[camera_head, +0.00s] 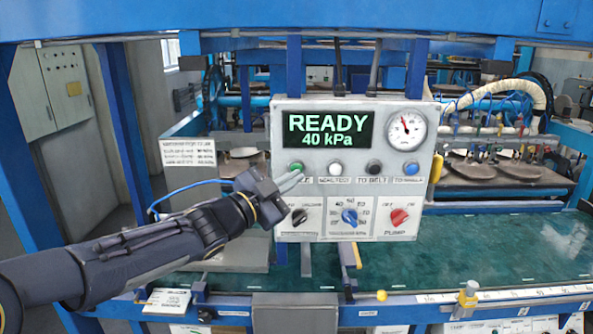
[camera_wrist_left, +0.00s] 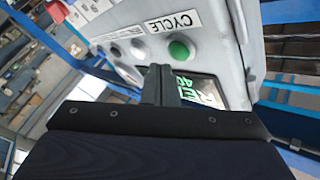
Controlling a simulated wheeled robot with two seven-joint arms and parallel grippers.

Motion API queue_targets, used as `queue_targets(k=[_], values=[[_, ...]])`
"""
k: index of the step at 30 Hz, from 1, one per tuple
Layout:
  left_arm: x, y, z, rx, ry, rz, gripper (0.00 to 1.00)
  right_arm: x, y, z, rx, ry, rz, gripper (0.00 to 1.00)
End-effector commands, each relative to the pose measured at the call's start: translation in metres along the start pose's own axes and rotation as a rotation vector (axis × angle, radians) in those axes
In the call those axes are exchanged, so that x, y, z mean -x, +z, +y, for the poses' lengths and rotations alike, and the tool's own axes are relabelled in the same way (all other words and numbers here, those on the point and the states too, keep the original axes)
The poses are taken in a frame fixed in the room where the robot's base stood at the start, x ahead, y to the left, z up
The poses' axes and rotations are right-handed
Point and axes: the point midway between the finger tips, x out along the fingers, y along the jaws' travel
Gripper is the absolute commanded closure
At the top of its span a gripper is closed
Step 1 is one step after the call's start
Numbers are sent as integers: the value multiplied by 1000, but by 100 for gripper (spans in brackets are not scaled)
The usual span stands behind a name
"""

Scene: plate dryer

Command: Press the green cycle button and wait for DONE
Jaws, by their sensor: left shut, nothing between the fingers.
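The green cycle button (camera_head: 296,167) is at the left end of the button row on the grey control panel (camera_head: 350,260). The display (camera_head: 328,130) above it reads "READY 40 kPa". My left gripper (camera_head: 297,178) is shut and empty, with its fingertips just below the green button in the head view. In the left wrist view, the green button (camera_wrist_left: 180,50) shows beyond the shut fingertips (camera_wrist_left: 160,72), under the label "CYCLE" (camera_wrist_left: 172,22). I cannot tell whether the tips touch the panel; the button's face is clear of them. My right gripper is not in view.
White, black and blue buttons (camera_head: 374,168) continue the row to the right. Rotary knobs (camera_head: 349,216) sit below, with a red pump knob (camera_head: 400,216) at right. A pressure gauge (camera_head: 406,129) is top right. A green table surface (camera_head: 480,250) lies behind and below the panel.

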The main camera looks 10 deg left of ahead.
Motion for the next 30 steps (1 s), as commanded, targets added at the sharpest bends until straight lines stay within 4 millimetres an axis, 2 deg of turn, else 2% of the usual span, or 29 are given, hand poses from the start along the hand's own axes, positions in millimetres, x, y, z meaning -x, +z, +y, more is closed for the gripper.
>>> queue_targets(k=[30], values=[[-6,4,-4,0,0,1,100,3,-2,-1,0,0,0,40]])
